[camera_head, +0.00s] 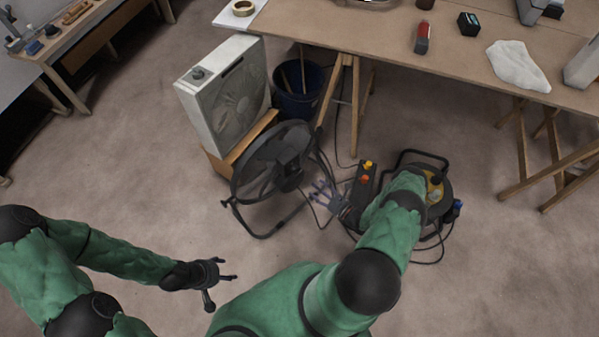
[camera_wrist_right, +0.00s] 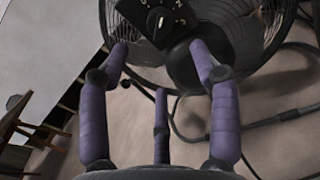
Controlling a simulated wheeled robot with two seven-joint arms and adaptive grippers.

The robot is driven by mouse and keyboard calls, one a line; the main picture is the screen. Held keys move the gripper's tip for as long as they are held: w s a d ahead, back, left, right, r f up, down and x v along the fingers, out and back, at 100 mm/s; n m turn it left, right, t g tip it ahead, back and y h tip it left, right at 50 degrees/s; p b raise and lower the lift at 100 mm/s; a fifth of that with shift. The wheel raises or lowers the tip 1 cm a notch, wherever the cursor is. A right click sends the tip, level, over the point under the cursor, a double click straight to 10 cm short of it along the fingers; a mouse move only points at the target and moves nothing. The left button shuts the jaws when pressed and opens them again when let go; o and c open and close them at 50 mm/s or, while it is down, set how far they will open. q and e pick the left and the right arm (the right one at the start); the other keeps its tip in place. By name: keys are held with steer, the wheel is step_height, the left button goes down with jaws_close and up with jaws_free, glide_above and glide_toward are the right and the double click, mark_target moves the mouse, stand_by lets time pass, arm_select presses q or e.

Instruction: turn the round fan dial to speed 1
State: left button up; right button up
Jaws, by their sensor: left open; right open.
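The black round floor fan (camera_head: 270,160) stands on its tube base in the middle of the head view. Its round dial (camera_wrist_right: 159,22) shows in the right wrist view on a dark panel, with a pale pointer mark and small white markings that I cannot read surely. My right gripper (camera_head: 324,191) is open and empty, right of the fan's hub. In the right wrist view its purple fingers (camera_wrist_right: 159,60) are spread, with the dial beyond and between the upper two, apart from them. My left gripper (camera_head: 222,287) is open and empty, below and left of the fan.
A white box fan (camera_head: 222,95) with its own top knob stands on a wooden crate behind the round fan. A cable reel (camera_head: 436,190) and a power strip (camera_head: 363,186) with orange switches lie right of it. Cables cross the floor. A workbench (camera_head: 455,50) stands behind.

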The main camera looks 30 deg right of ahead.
mark_target(295, 170)
steer(key=b+x, duration=0.3)
steer(key=x, duration=0.7)
steer(key=shift+w+a, duration=0.15)
steer(key=shift+w, duration=0.2)
steer(key=shift+f, duration=0.1)
